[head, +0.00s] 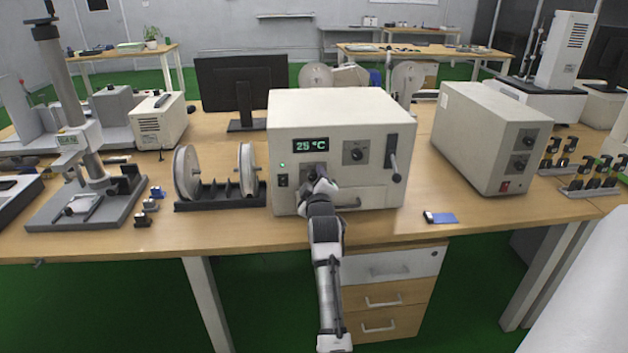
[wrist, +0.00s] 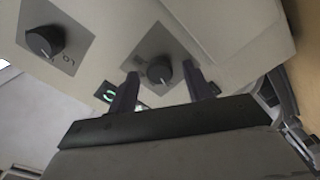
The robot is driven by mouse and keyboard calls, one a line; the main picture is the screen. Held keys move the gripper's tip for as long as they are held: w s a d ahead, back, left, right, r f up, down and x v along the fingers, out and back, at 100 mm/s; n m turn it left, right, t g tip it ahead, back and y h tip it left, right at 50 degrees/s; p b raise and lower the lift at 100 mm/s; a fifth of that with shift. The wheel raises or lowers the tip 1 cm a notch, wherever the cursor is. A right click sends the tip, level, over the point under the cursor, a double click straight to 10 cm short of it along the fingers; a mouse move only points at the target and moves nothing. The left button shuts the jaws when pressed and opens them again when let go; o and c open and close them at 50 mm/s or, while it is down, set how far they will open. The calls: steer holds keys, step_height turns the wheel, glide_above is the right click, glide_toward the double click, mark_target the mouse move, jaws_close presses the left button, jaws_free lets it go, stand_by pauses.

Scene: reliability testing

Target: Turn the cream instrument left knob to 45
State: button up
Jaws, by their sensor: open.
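The cream instrument (head: 330,108) stands on the wooden bench in the head view. Its green display (head: 310,145) reads 25 °C. My gripper (head: 316,175) is at the instrument's front, below the display, and mostly hides the left knob there. In the wrist view the black left knob (wrist: 160,71) on its grey plate sits between my two open fingers, with a gap visible on each side. The right knob (head: 356,153) is clear of my gripper and also shows in the wrist view (wrist: 43,41). The left knob's pointer position is too small to read.
A lever handle (head: 394,165) sticks out at the instrument's right front. A rack with discs (head: 218,190) stands close on the left. A second cream box (head: 490,135) stands to the right. A blue card (head: 443,218) lies near the bench's front edge.

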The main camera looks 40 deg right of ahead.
steer(key=shift+c, duration=0.4)
steer(key=c, duration=0.9)
steer(key=shift+m, duration=0.3)
steer(key=m+b, duration=0.1)
steer(key=m, duration=0.2)
steer(key=shift+f+m, duration=0.1)
steer(key=shift+m, duration=0.3)
steer(key=m, duration=0.4)
steer(key=shift+m, duration=0.3)
steer(key=m, duration=0.4)
steer(key=m+p, duration=0.1)
steer(key=m, duration=0.3)
steer(key=shift+d+m, duration=0.1)
steer(key=shift+m, duration=0.2)
